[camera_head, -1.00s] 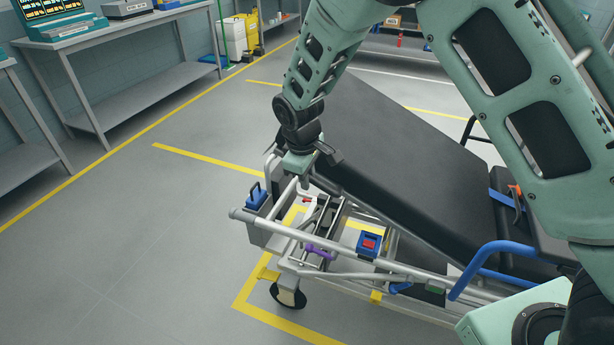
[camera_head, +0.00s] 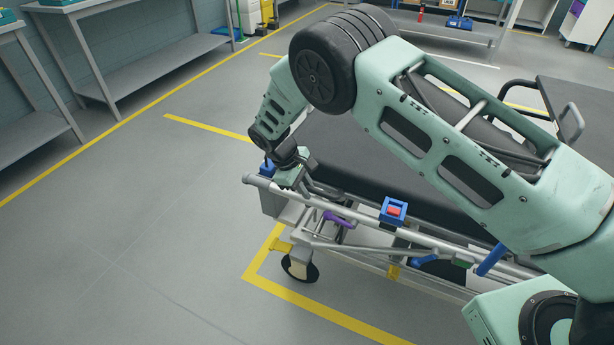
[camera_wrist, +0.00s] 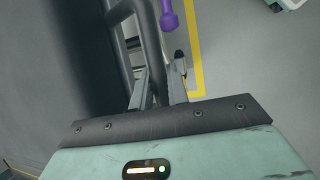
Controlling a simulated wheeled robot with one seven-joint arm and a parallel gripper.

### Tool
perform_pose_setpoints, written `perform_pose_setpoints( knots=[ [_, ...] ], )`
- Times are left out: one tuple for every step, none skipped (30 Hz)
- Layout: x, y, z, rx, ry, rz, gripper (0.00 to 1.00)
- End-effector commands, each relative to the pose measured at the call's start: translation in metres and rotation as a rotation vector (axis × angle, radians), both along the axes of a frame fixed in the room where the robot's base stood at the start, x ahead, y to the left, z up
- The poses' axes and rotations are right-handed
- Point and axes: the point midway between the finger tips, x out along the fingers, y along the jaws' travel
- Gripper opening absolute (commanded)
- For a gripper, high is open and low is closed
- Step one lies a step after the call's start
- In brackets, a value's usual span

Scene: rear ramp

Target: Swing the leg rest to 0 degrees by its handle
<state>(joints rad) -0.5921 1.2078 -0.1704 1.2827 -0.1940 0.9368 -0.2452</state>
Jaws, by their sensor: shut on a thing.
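The leg rest is a long black pad (camera_head: 365,178) on a grey stretcher frame. In the head view it lies low and close to flat along the frame, partly hidden by my arm. Its dark edge also fills the left of the wrist view (camera_wrist: 75,50). My gripper (camera_head: 292,186) is at the pad's near left corner, just above the side rail. In the wrist view my gripper (camera_wrist: 160,78) is shut on a dark bar, the handle (camera_wrist: 151,45), beside the pad's edge. The exact contact is partly hidden by the fingers.
A purple lever (camera_head: 337,219) and a blue box with a red button (camera_head: 393,210) sit on the near side of the frame. A caster (camera_head: 299,268) stands below. Grey benches (camera_head: 130,55) line the left wall. The floor between is clear.

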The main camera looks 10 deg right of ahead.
Motion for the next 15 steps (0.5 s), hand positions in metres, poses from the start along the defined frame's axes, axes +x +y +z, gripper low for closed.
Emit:
perform_pose_setpoints(
  knots=[
    [0.000,-0.001,-0.019,-0.015,0.010,-0.001,0.00],
    [0.000,-0.001,-0.024,-0.023,0.015,0.000,0.00],
    [0.000,-0.002,-0.029,-0.033,0.023,-0.001,0.00],
    [0.000,-0.002,-0.032,-0.038,0.027,-0.001,0.00],
    [-0.001,-0.002,-0.035,-0.043,0.030,-0.001,0.00],
    [-0.001,-0.002,-0.037,-0.049,0.035,-0.001,0.00],
    [-0.001,-0.003,-0.039,-0.052,0.038,-0.001,0.00],
    [-0.001,-0.003,-0.040,-0.055,0.039,-0.001,0.00],
    [-0.001,-0.003,-0.040,-0.055,0.040,-0.001,0.00],
    [-0.001,-0.003,-0.041,-0.056,0.040,-0.001,0.00],
    [-0.002,-0.003,-0.041,-0.056,0.041,0.000,0.00],
    [-0.002,-0.003,-0.041,-0.056,0.041,0.000,0.00],
    [-0.002,-0.003,-0.041,-0.056,0.041,0.000,0.00],
    [-0.002,-0.003,-0.041,-0.056,0.041,0.000,0.00],
    [-0.002,-0.003,-0.042,-0.055,0.042,0.000,0.00]
  ],
)
